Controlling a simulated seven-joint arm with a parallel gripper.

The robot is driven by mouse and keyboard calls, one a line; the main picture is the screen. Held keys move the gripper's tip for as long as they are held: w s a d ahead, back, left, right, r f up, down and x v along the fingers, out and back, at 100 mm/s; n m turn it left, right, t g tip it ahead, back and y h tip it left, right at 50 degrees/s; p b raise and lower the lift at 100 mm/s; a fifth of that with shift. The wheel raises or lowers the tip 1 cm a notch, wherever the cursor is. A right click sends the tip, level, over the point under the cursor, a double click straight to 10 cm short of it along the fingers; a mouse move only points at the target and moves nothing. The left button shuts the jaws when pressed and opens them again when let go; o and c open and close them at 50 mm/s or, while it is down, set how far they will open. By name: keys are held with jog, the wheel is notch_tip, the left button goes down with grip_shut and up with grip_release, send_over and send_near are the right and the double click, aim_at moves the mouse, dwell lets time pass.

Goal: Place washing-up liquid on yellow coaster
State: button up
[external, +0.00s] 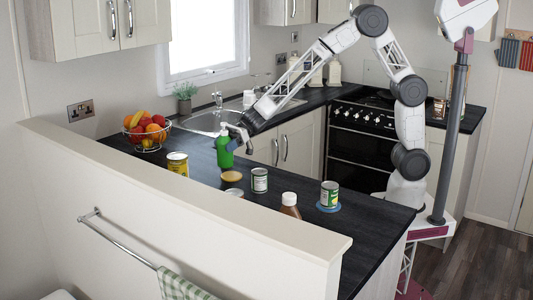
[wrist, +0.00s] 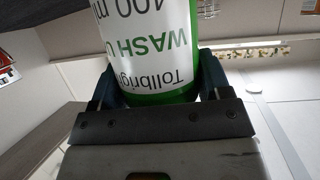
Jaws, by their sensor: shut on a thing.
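The washing-up liquid is a green bottle (external: 224,150) near the sink end of the dark worktop in the external view. My gripper (external: 236,140) is shut on it. In the wrist view the green bottle (wrist: 160,45), with a white label reading "WASH U", sits between the two fingers of my gripper (wrist: 157,85). The yellow coaster (external: 232,176) lies on the worktop, just in front and slightly right of the bottle. I cannot tell whether the bottle's base touches the worktop.
A fruit bowl (external: 147,143) and a yellow can (external: 178,163) stand left of the bottle. A can (external: 259,180) stands right of the coaster. A brown bottle (external: 290,205) and a can (external: 329,194) on a blue coaster (external: 328,208) are further right. A low wall (external: 190,200) borders the worktop.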

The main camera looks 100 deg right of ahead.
aim_at(215, 158)
jog(key=shift+f, duration=1.65)
jog(key=shift+f, duration=0.15)
jog(key=o, duration=1.2)
jog(key=shift+s, duration=0.1)
jog(key=shift+v, duration=6)
jog(key=shift+r, duration=0.2)
